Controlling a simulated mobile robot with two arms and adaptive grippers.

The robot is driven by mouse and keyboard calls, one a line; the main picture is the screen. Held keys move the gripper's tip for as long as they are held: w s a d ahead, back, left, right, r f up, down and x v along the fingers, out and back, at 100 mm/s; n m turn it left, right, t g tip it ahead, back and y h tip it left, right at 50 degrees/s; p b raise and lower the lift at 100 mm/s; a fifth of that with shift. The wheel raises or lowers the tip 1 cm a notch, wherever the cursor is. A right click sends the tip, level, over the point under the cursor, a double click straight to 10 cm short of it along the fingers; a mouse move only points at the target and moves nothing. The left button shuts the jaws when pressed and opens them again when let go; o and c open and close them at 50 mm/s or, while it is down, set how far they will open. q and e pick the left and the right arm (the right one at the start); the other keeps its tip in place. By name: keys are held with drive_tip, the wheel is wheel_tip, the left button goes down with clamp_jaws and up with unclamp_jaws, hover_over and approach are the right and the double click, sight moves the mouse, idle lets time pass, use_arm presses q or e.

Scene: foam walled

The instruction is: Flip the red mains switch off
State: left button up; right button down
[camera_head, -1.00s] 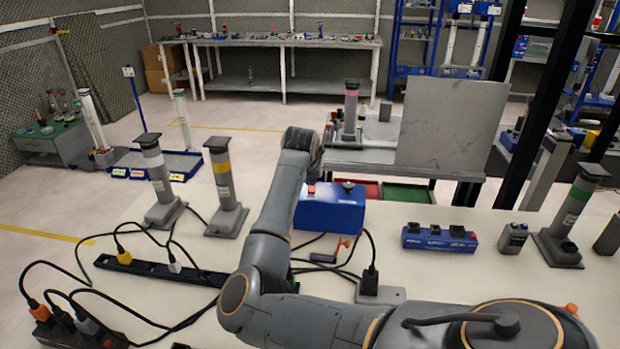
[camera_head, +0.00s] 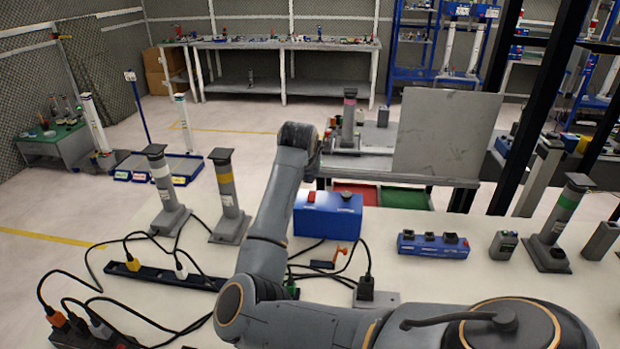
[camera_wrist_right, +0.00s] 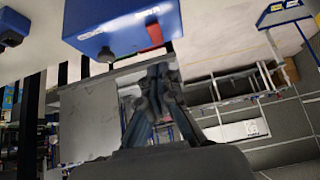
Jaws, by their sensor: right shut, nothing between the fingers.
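The red mains switch (camera_head: 311,197) sits on top of a blue box (camera_head: 328,218) on the pale bench, left of a dark knob (camera_head: 347,187). In the right wrist view the picture is upside down: the blue box (camera_wrist_right: 115,22) hangs at the top, with the red switch (camera_wrist_right: 154,32) and the knob (camera_wrist_right: 105,53) on its lower edge. My right gripper (camera_wrist_right: 160,72) is shut and empty, its fingertips just below the switch in that picture, seemingly apart from it. In the head view my right wrist (camera_head: 299,136) hides the fingers. My left gripper is not in view.
A blue socket block (camera_head: 433,244) and a green-banded post (camera_head: 565,215) stand to the right. Two posts, a black power strip (camera_head: 160,275) and loose cables lie left of my arm. A grey panel (camera_head: 445,135) stands behind the box.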

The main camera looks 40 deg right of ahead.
drive_tip(key=s+a+r, duration=0.3)
drive_tip(key=a, duration=0.1)
drive_tip(key=shift+r+b, duration=0.25)
drive_tip(key=shift+b, duration=0.1)
idle(0.3)
